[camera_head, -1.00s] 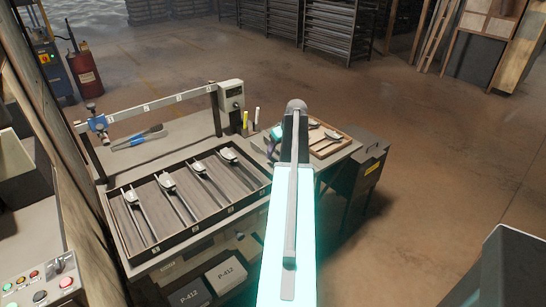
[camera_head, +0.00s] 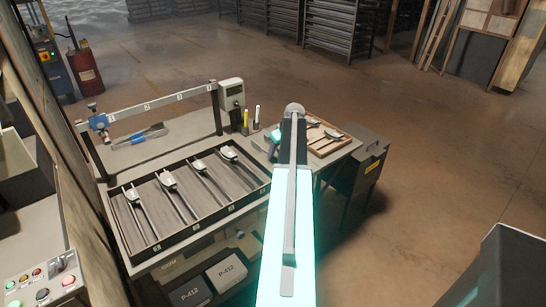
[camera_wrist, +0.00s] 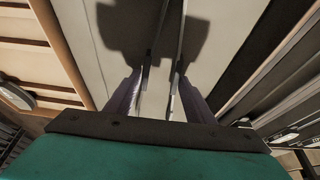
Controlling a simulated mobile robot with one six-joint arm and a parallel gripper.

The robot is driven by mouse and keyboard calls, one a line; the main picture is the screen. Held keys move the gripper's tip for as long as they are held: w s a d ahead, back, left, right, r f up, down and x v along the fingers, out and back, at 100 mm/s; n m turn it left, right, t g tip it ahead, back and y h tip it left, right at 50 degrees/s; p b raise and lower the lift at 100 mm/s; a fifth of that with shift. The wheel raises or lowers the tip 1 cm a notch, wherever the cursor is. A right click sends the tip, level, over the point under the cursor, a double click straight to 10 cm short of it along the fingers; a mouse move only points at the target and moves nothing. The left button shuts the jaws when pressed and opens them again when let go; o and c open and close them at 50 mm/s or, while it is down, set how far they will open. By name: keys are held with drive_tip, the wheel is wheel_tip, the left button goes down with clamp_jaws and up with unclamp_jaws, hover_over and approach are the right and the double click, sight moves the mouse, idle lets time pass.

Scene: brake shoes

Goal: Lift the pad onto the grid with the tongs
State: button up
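In the wrist view, my gripper (camera_wrist: 160,88) has its two purple-grey fingers on either side of two thin metal arms, which look like the tongs (camera_wrist: 177,60). The arms run up the picture over a pale bench top. In the head view my own arm hides most of the gripper, and the tongs' far end cannot be made out. A dark-rimmed tray (camera_head: 183,243) holds several pale pads (camera_head: 168,180), each with long rods below it. A wooden tray (camera_head: 345,150) at the right holds more pad-like pieces (camera_head: 332,133). I cannot tell which part is the grid.
A raised rail (camera_head: 160,102) with a blue clamp spans the bench's back. A blue-and-dark tool (camera_head: 146,137) lies below it. A grey box unit (camera_head: 231,95) and upright markers (camera_head: 246,120) stand nearby.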

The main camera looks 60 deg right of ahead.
clamp_jaws()
drive_tip(key=shift+r, duration=0.1)
drive_tip(key=shift+r+b, duration=0.5)
drive_tip(key=shift+r, duration=0.5)
drive_tip(key=shift+s+r+b, duration=0.4)
drive_tip(key=shift+s+r, duration=0.25)
drive_tip(key=s+b, duration=0.1)
drive_tip(key=s, duration=0.4)
drive_tip(key=s+r+b, duration=0.1)
drive_tip(key=s, duration=0.3)
drive_tip(key=s+b, duration=0.1)
drive_tip(key=s, duration=0.4)
drive_tip(key=shift+s+d+r, duration=0.2)
drive_tip(key=shift+s+r, duration=0.1)
drive_tip(key=shift+s, duration=0.05)
drive_tip(key=shift+c, duration=0.4)
unclamp_jaws()
